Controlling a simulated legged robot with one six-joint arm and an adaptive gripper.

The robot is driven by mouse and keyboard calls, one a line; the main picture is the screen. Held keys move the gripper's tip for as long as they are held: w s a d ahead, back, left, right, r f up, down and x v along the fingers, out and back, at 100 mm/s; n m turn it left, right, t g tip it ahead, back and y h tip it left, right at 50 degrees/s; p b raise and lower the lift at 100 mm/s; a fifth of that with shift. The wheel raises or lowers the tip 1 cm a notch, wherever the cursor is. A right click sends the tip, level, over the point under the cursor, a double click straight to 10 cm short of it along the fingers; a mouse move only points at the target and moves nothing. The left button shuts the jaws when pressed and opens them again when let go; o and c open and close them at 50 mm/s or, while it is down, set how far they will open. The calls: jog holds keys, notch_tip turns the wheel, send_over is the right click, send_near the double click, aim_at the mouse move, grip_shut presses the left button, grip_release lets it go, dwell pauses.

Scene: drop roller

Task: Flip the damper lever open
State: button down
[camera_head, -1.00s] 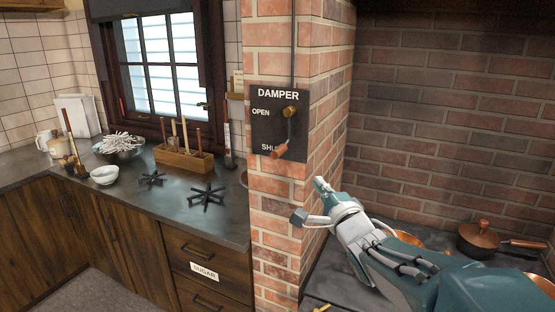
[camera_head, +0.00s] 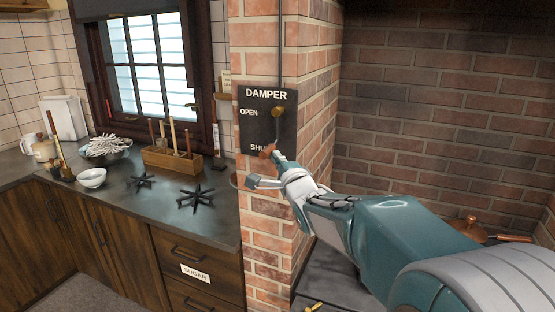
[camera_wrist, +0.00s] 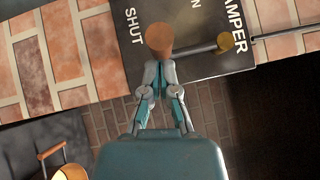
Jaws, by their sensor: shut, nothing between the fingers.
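The black damper panel (camera_head: 247,133) is fixed to the brick pillar, with OPEN at its left and SHUT at its bottom. The damper lever (camera_head: 266,150) has a brass pivot and a copper-brown handle end. It hangs down, slightly left, at the SHUT label and partly covers it. In the wrist view the round end of the lever (camera_wrist: 160,38) is just ahead of my fingertips. My gripper (camera_head: 277,155) is shut and empty, right beside and below the handle end. I cannot tell whether they touch.
The brick pillar (camera_head: 262,237) carries a rod above the panel. A counter (camera_head: 135,215) with bowls, a utensil block (camera_head: 172,161) and black trivets lies to the left. A lidded copper pan (camera_head: 470,228) stands in the brick alcove at right, partly behind my arm.

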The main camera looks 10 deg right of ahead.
jog(key=shift+w+a+f+m, duration=0.1)
jog(key=shift+w+a+m, duration=0.1)
jog(key=shift+m, duration=0.1)
jog(key=shift+a+t, duration=0.1)
jog(key=shift+t, duration=0.2)
jog(key=shift+w+a+f+m+t+h, duration=0.2)
jog(key=shift+w+a+m+t, duration=0.25)
jog(key=shift+m, duration=0.3)
jog(key=shift+w+a+f+m+t+h, duration=0.1)
jog(key=shift+w+a+m+t+h, duration=0.15)
jog(key=shift+a+m+t, duration=0.4)
jog(key=w+a+r+m+h, duration=0.2)
jog(key=a+m+h, duration=0.1)
jog(key=m+h, duration=0.5)
jog(key=w+a+r+m+h, duration=0.3)
jog(key=m+h, duration=0.5)
jog(key=m, duration=0.4)
jog(key=shift+a+r+h, duration=0.2)
jog(key=shift+a+h, duration=0.15)
jog(key=shift+a, duration=0.1)
jog(key=shift+w, duration=0.1)
jog(key=shift+t, duration=0.3)
